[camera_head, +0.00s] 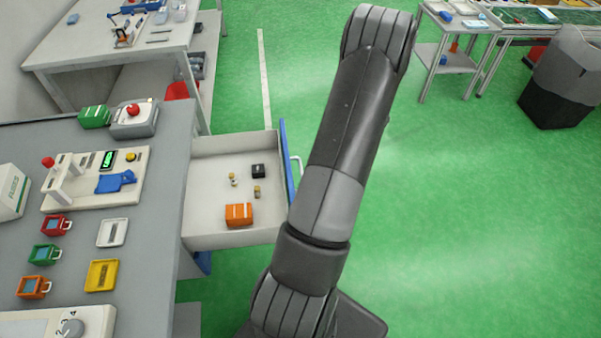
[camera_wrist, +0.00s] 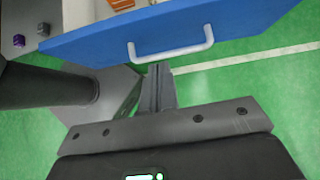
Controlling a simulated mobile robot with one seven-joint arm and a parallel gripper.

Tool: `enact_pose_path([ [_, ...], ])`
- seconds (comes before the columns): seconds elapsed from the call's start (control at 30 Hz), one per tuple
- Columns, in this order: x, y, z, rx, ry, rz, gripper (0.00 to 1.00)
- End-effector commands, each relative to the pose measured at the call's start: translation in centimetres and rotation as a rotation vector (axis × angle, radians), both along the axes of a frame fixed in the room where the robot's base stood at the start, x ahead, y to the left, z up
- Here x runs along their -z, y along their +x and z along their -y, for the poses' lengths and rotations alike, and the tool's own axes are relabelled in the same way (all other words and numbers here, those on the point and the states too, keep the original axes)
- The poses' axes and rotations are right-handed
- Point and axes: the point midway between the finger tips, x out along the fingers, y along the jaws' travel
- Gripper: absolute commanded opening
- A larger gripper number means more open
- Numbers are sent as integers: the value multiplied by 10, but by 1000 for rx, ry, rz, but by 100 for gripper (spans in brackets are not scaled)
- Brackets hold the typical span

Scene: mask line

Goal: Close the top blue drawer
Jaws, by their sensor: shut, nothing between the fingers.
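The top blue drawer is pulled out from under the grey workbench in the head view, with its pale tray (camera_head: 205,228) open to the right and its blue front (camera_head: 286,165) partly behind my arm. My gripper is hidden in the head view.
The workbench (camera_head: 160,210) on the left carries a fixture, a red button box (camera_head: 134,118) and several coloured trays. Another blue front (camera_head: 203,262) shows below the drawer. Green floor (camera_head: 470,220) is clear to the right. A grey bin (camera_head: 563,80) stands far right.

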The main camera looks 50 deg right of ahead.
Motion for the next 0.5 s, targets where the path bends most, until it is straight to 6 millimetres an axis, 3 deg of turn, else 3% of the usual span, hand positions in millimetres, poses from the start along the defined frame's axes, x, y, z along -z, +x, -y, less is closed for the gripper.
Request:
enact_pose_path([
  [0.17, 12, 0, -1, 23, 15, 0, 0],
  [0.5, 53, 29, -31, 21, 16, -1, 0],
])
